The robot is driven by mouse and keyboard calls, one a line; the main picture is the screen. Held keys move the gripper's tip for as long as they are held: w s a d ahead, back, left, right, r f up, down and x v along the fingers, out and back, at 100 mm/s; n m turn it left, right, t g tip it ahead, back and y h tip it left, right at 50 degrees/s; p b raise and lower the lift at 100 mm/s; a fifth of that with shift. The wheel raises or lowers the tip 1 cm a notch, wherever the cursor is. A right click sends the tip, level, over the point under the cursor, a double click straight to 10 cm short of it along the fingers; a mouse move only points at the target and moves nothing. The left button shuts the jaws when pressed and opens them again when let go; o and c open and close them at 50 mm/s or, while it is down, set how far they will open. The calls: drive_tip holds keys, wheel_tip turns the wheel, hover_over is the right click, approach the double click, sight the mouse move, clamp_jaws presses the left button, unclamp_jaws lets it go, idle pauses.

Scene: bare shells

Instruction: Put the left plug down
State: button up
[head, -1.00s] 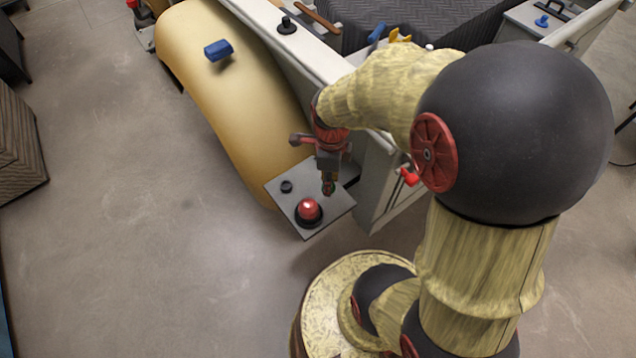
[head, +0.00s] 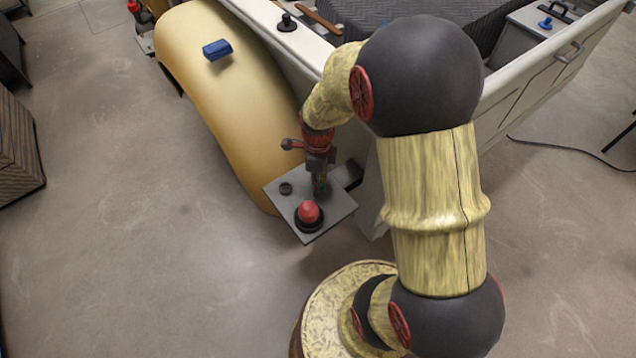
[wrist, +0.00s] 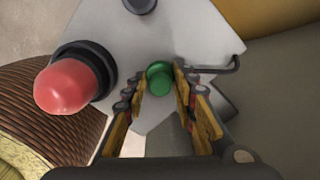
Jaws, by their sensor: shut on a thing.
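My gripper (head: 318,188) is over the grey panel (head: 330,208), pointing down. In the wrist view, its yellow-padded fingers (wrist: 161,80) are shut on a green plug (wrist: 160,76), whose rounded end shows between them. The panel (wrist: 195,35) lies right behind the plug; I cannot tell if the plug touches it. The panel carries a large red button (head: 309,212) in a black collar and a small black round piece (head: 286,188). The red button (wrist: 75,82) is left of the fingers in the wrist view.
The panel sits beside a yellow fender (head: 225,100) with a blue block (head: 217,50) on it. A pale vehicle side wall (head: 285,45) carries a black knob (head: 287,22). A bent dark wire handle (wrist: 225,69) is right of the fingers. Open floor (head: 130,240) lies left.

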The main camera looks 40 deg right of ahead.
drive_tip(key=shift+f, duration=0.15)
drive_tip(key=o, duration=1)
drive_tip(key=shift+c, duration=0.2)
wheel_tip(320, 180, up, 13)
drive_tip(key=p, duration=0.4)
drive_tip(key=s+a+r+n+t, duration=0.2)
drive_tip(key=s+a+r+n, duration=0.4)
drive_tip(key=r+n, duration=0.3)
drive_tip(key=s+a+r+n+t, duration=0.3)
drive_tip(key=s+a+r+n, duration=0.3)
drive_tip(key=n, duration=1.1)
wheel_tip(320, 180, up, 4)
drive_tip(key=shift+s+r+n+t, duration=0.1)
drive_tip(key=shift+s+n+t, duration=0.05)
drive_tip(key=shift+n+t, duration=0.15)
